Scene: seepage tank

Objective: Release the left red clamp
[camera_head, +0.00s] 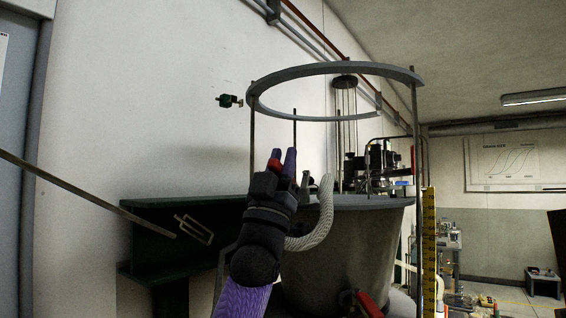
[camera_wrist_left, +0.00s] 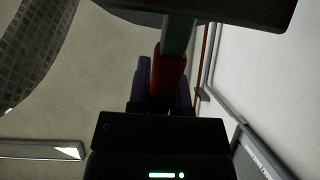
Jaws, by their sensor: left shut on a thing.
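My left gripper (camera_head: 283,158) reaches up in front of the tank's left side, its purple fingers pointing upward. It is shut on the left red clamp (camera_head: 274,164), of which only a small red part shows between the fingers. In the left wrist view, the clamp's red handle (camera_wrist_left: 169,76) stands between the purple fingers (camera_wrist_left: 163,92), with a green bar (camera_wrist_left: 179,36) above it. The rest of the clamp is hidden by the gripper. The grey tank (camera_head: 340,250) stands behind. My right gripper is not in view.
A grey ring (camera_head: 300,71) on thin rods stands above the tank. A ribbed grey hose (camera_head: 322,215) curves close beside my left gripper. Other red handles show on the right rod (camera_head: 413,158) and low on the tank (camera_head: 368,304). A dark green beam (camera_head: 160,245) lies left.

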